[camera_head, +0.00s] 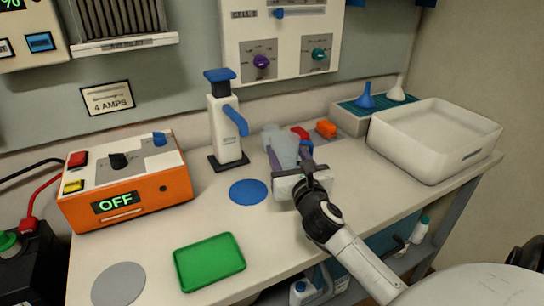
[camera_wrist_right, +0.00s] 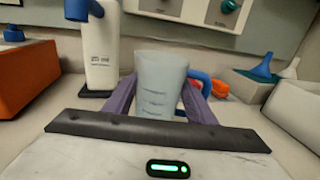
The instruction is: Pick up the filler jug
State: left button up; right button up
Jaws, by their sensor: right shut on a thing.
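The filler jug (camera_head: 284,150) is a pale translucent cup with dark level marks. It stands upright near the middle of the bench in the head view. It also shows in the wrist view (camera_wrist_right: 160,85), with a blue handle at its right. My right gripper (camera_head: 288,160) is shut on the jug, with one purple finger on each side of its body in the wrist view (camera_wrist_right: 160,100). The jug's base is hidden behind the gripper, so I cannot tell whether it touches the bench. My left gripper is out of view.
A white dispenser (camera_head: 225,125) with blue parts stands left of the jug, a blue disc (camera_head: 248,192) before it. Red and orange items (camera_head: 326,128) lie behind. An orange box (camera_head: 125,185), green tray (camera_head: 209,262), white bin (camera_head: 432,140) and funnels (camera_head: 365,97) stand around.

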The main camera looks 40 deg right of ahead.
aim_at(310, 146)
jog(key=shift+s+d, duration=0.25)
jog(key=shift+d, duration=0.9)
jog(key=shift+s+d, duration=0.3)
jog(key=shift+d, duration=0.8)
jog(key=shift+s+d, duration=0.25)
jog(key=shift+d, duration=0.9)
